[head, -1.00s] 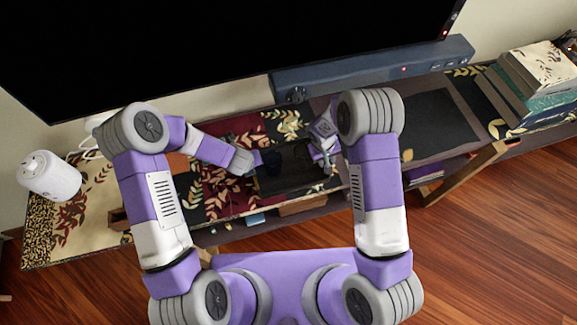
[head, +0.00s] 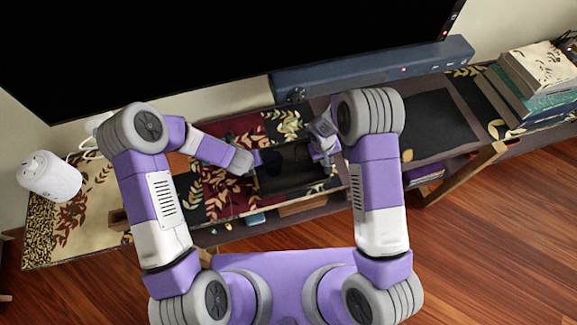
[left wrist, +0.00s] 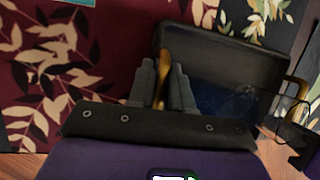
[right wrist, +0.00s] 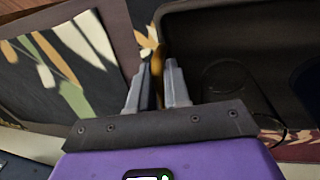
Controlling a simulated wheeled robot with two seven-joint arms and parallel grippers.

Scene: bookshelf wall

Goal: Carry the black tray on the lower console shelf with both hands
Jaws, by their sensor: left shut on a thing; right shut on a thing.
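The black tray (head: 288,186) is at the middle of the console in the head view, between my two grippers. My left gripper (head: 258,159) is shut on the gold-brown handle at its left end; the left wrist view shows this handle (left wrist: 164,60) between the fingers. My right gripper (head: 322,157) is shut on the handle at the opposite end, partly visible in the right wrist view (right wrist: 155,66). The tray looks about level. A dark blue shape (left wrist: 222,97) and faint round outlines show inside it, too dark to identify. Any gap under the tray is hard to judge.
A blue-grey soundbar (head: 375,68) and a large black screen (head: 220,45) stand behind. A white cylinder (head: 49,179) is at the left end, and stacked books (head: 535,85) are at the right. Patterned cloth (head: 222,185) covers the console. Wooden floor lies in front.

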